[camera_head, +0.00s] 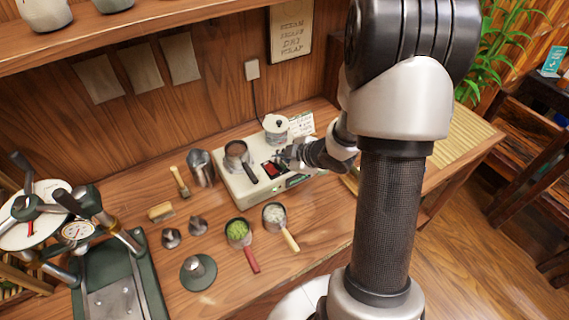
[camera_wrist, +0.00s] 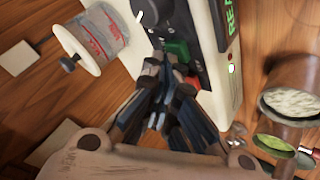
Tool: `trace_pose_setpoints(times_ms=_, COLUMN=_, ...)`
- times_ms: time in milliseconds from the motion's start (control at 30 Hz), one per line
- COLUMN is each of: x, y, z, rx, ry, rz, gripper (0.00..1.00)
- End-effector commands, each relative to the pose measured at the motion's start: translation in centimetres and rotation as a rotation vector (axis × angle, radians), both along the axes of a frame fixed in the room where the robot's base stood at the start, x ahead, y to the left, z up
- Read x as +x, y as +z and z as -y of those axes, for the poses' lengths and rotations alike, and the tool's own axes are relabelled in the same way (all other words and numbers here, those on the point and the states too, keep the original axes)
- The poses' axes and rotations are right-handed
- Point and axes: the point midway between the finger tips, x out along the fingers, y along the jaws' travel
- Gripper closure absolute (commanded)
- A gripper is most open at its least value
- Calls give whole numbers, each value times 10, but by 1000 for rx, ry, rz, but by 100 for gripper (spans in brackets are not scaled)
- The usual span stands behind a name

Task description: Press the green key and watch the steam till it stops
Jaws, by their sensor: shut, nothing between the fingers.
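The cream steamer box (camera_head: 238,190) stands on the wooden counter, with a dark-handled pot (camera_head: 236,152) on its left part. In the wrist view its green key (camera_wrist: 177,48) shows just beyond my fingertips, and a red key (camera_wrist: 193,81) lies beside them. The red key also shows in the head view (camera_head: 270,169). My gripper (camera_wrist: 171,64) is shut and empty, its tips close by the green key; I cannot tell whether they touch it. In the head view my gripper (camera_head: 281,156) is over the box's right part. A green display (camera_wrist: 229,22) is lit. I see no steam.
In front are a pan of green leaves (camera_head: 238,232), a pan of pale contents (camera_head: 274,216) and small metal weights. A green-based press (camera_head: 110,270) stands at left.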

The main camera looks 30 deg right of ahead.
Motion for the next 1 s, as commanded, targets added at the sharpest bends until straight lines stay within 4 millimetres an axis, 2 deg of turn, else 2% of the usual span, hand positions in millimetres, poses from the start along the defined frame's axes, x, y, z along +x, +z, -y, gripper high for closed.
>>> trace_pose_setpoints(times_ms=567, x=0, y=-3, z=0, rx=0, ry=0, rz=-1, gripper=100)
trace_pose_setpoints(times_ms=1000, x=0, y=15, z=0, rx=-1, ry=-1, rz=-1, gripper=100)
